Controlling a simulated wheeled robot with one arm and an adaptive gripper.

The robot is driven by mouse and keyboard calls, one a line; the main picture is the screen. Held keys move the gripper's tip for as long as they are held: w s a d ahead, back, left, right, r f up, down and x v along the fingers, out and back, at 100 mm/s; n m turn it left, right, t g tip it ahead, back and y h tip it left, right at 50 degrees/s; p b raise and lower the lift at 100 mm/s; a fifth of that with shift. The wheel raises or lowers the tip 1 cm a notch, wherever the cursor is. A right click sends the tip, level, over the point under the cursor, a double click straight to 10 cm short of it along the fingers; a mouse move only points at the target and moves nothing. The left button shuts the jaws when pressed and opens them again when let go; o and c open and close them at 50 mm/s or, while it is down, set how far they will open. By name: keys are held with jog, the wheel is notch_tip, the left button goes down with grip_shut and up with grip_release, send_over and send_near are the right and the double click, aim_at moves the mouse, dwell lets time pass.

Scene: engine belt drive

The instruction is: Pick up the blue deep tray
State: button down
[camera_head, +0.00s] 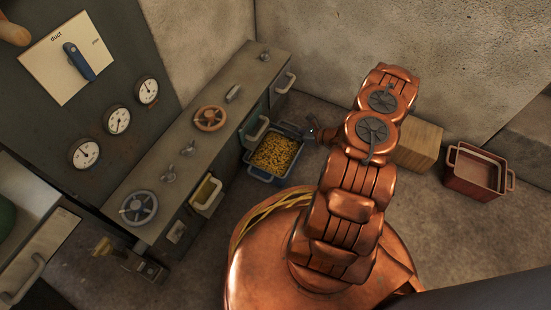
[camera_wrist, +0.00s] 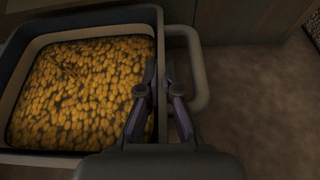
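The blue deep tray (camera_head: 261,174) sits on the floor beside the grey cabinet and is filled with small yellow pieces. In the wrist view its pale inner rim and dark outer wall (camera_wrist: 88,17) show at left, with a grey loop handle (camera_wrist: 203,75) on its right side. My gripper (camera_head: 312,134) is at the tray's right end in the head view. In the wrist view the two fingers of my gripper (camera_wrist: 160,66) straddle the right rim, the left over the contents, the right between rim and handle. I cannot tell whether they touch the rim.
The cabinet (camera_head: 190,150) with handwheels and an open drawer (camera_head: 207,195) stands left of the tray. A wooden block (camera_head: 418,144) and a red tray (camera_head: 474,174) are to the right along the wall. Bare floor lies right of the tray's handle.

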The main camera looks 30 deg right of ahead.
jog(key=shift+r, duration=0.2)
dwell(0.4)
jog(key=shift+r+p, duration=0.45)
jog(key=shift+p, duration=0.15)
jog(key=shift+s+d+r, duration=0.15)
jog(key=s+d+p, duration=0.4)
jog(key=s, duration=0.3)
notch_tip(320, 180, up, 14)
jog(key=p, duration=0.4)
jog(key=shift+w+f, duration=0.25)
jog(key=shift+s, duration=0.1)
